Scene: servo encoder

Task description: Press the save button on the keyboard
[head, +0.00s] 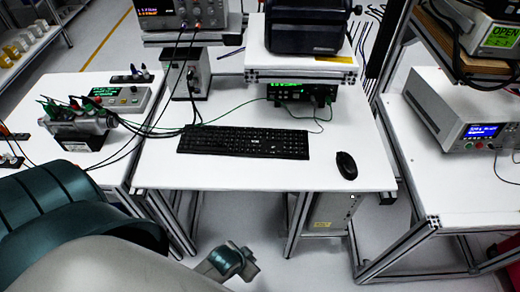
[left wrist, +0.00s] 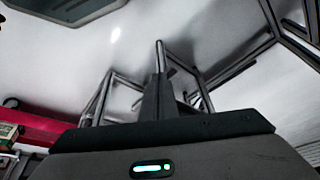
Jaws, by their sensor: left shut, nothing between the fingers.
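The black keyboard (head: 243,142) lies flat on the white middle table in the head view. Its keys are too small to read, so I cannot tell which one is the save button. My left arm fills the lower left of the head view, below and in front of the table. My left gripper (left wrist: 160,50) shows in the left wrist view with its fingers shut together and nothing between them. It is apart from the keyboard, which is not recognisable in that wrist view. My right gripper is not in view.
A black mouse (head: 346,165) lies right of the keyboard. Behind the keyboard stands a green-display device (head: 300,94) under a white shelf. Black cables run left to a clamped fixture (head: 78,122). The right table holds a power supply (head: 460,112). The middle table's front strip is clear.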

